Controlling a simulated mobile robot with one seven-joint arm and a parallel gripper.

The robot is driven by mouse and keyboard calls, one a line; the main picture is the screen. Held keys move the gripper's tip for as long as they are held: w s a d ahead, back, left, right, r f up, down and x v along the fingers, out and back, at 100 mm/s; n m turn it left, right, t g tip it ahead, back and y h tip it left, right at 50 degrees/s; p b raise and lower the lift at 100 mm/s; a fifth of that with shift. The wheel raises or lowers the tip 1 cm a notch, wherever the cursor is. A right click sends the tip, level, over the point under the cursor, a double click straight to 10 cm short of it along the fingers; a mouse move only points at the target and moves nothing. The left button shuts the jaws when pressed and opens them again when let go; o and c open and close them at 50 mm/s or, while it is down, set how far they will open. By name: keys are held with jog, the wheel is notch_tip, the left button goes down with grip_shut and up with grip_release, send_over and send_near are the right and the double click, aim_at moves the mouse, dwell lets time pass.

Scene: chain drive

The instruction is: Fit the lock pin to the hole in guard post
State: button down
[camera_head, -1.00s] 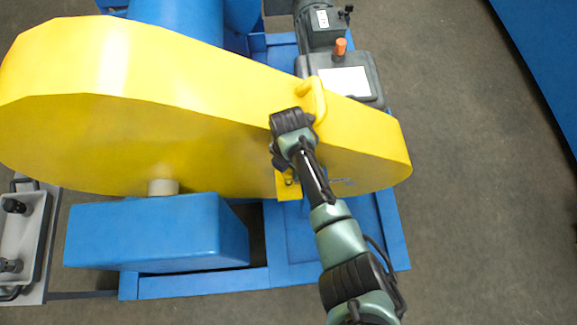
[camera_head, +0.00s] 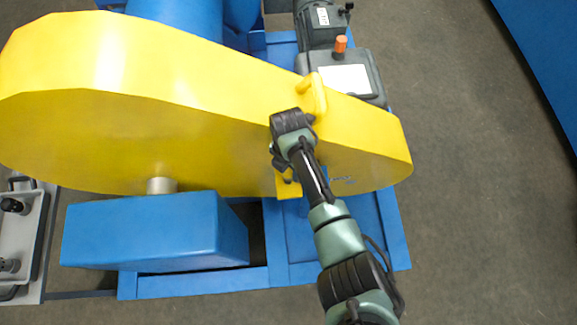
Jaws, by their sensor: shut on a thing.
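The yellow chain guard (camera_head: 110,130) covers the drive and has a yellow handle (camera_head: 319,95) on top. A small yellow bracket (camera_head: 290,191) sticks out at the guard's lower front edge. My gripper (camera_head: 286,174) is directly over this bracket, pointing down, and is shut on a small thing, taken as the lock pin. The pin is mostly hidden by the gripper and wrist, and only a small dark bit shows above the bracket. The guard post and its hole are hidden beneath the bracket and gripper. I cannot tell whether the pin is in the hole.
A blue box-shaped housing (camera_head: 150,232) stands left of the bracket on the blue base frame (camera_head: 200,284). A dark motor and gearbox (camera_head: 358,62) with an orange cap stand behind the guard. A grey tray (camera_head: 20,240) is at the far left. Floor is clear at right.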

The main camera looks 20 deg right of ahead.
jog(key=shift+f+b, duration=1.15)
jog(key=shift+f, duration=0.35)
jog(key=shift+c, duration=1.4)
grip_release()
notch_tip(320, 180, up, 13)
jog(key=p, duration=0.2)
jog(key=shift+p, duration=0.3)
